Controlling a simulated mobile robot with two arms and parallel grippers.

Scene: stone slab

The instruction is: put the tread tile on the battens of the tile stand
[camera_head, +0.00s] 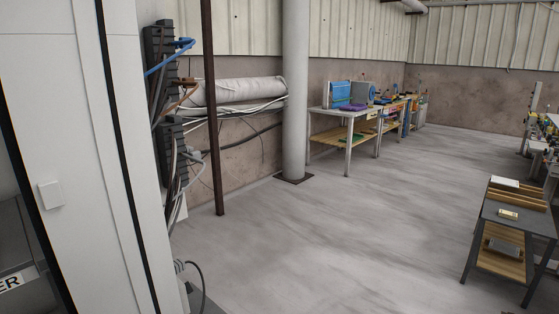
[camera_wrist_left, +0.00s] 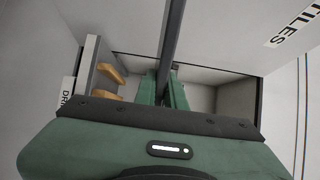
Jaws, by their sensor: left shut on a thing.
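My left gripper (camera_wrist_left: 166,92) shows only in the left wrist view, its two green fingers shut on a thin dark grey slab (camera_wrist_left: 173,35). The slab is seen edge-on and runs up out of the picture; it looks like the tread tile, but its face is hidden. The fingers are in front of a pale box-like recess (camera_wrist_left: 202,75). Two short wooden bars (camera_wrist_left: 112,73) stick out at its left; I cannot tell whether they are battens of the tile stand. No tile stand is clearly identifiable in the head view. My right gripper is out of view.
A panel lettered "TILES" (camera_wrist_left: 287,27) is at upper right in the wrist view. In the head view a white cabinet (camera_head: 55,110) fills the left. A grey table with wooden parts (camera_head: 500,217) stands right, workbenches (camera_head: 345,112) farther back. The concrete floor (camera_head: 340,230) between is clear.

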